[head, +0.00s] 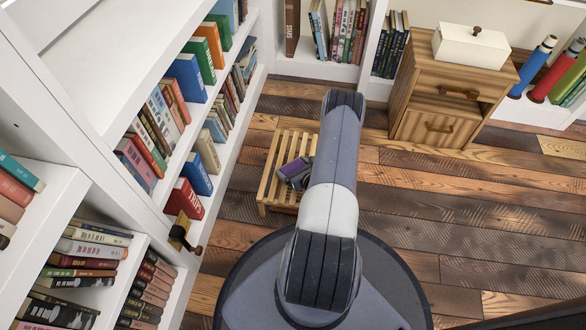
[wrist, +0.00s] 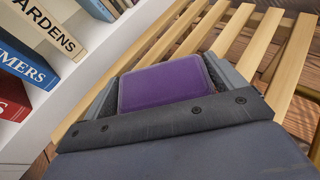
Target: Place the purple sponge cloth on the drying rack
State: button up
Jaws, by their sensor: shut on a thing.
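The purple sponge cloth (wrist: 162,82) is between the fingers of my gripper (wrist: 165,88), which is shut on it, in the wrist view. The wooden slatted drying rack (wrist: 285,60) lies below and around it, with bare slats on both sides. In the head view the rack (head: 270,180) stands low on the floor beside the bookshelf. My gripper (head: 296,172) is over the rack there, with a bit of purple cloth (head: 292,167) showing. My arm hides the rack's right part. I cannot tell whether the cloth touches the slats.
A white bookshelf (head: 232,150) full of books runs close along the rack's left side. A wooden cabinet (head: 425,122) with a white box (head: 471,48) on top stands at the back right. The plank floor (head: 440,205) to the right is clear.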

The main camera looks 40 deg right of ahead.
jog(key=shift+f+b, duration=0.2)
jog(key=shift+b, duration=0.1)
jog(key=o, duration=0.7)
jog(key=shift+r, duration=0.1)
jog(key=shift+r, duration=0.1)
jog(key=shift+s+r+p, duration=0.2)
jog(key=shift+r+p, duration=0.05)
jog(key=shift+p, duration=0.25)
jog(key=p+v, duration=0.3)
jog(key=v, duration=0.8)
jog(key=shift+s, duration=0.3)
